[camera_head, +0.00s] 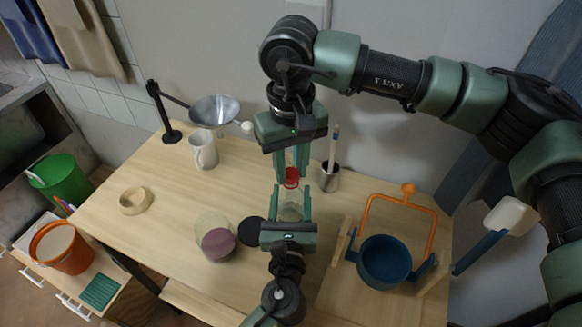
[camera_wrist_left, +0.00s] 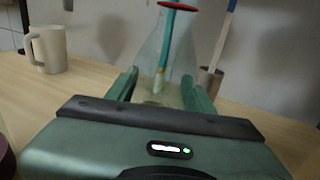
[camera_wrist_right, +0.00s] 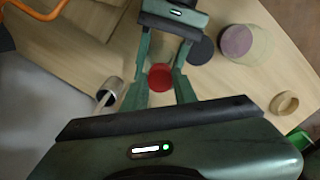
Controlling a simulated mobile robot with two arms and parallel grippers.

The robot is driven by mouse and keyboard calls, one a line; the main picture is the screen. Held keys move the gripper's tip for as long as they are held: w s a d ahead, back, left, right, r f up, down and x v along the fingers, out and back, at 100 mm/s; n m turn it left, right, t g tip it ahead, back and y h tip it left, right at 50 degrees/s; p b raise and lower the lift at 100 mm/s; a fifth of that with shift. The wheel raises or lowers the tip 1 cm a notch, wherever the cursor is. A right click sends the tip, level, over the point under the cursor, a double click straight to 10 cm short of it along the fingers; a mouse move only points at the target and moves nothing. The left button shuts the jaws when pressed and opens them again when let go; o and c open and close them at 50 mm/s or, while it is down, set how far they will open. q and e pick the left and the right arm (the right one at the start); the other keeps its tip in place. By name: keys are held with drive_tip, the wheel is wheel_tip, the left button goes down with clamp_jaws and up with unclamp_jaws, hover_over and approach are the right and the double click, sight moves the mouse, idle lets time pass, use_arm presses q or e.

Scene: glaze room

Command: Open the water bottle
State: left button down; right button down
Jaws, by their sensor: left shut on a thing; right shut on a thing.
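The clear water bottle (camera_head: 290,211) stands upright near the middle of the wooden table, with a red cap (camera_head: 291,177) at its top. My left gripper (camera_head: 292,199) comes in from the front and is shut on the bottle's body; in the left wrist view the clear bottle (camera_wrist_left: 165,55) is between its fingers. My right gripper (camera_head: 291,170) points down from above and is shut on the red cap, which also shows between its fingers in the right wrist view (camera_wrist_right: 160,77). The cap is at the bottle's neck; I cannot tell whether it is loosened. The fingers hide part of the bottle.
A metal cup with sticks (camera_head: 330,178) stands close right of the bottle. A mug (camera_head: 203,151) and a funnel on a stand (camera_head: 214,110) are behind left. A jar with purple contents (camera_head: 217,242) is front left. A blue pot (camera_head: 385,264) stands at right.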

sight(290, 218)
drive_tip(key=shift+r, duration=0.85)
drive_tip(key=shift+r, duration=0.1)
drive_tip(key=shift+r, duration=1.95)
use_arm(q)
drive_tip(key=c, duration=0.5)
unclamp_jaws()
drive_tip(key=s, duration=0.3)
drive_tip(key=s+b, duration=0.1)
drive_tip(key=s, duration=0.3)
drive_tip(key=s+b, duration=0.1)
drive_tip(key=s, duration=0.3)
drive_tip(key=shift+a+f, duration=0.1)
drive_tip(key=shift+a, duration=0.15)
use_arm(e)
wheel_tip(290, 218, down, 2)
drive_tip(key=shift+f, duration=0.2)
use_arm(q)
drive_tip(key=shift+s, duration=0.5)
use_arm(e)
drive_tip(key=shift+f, duration=0.1)
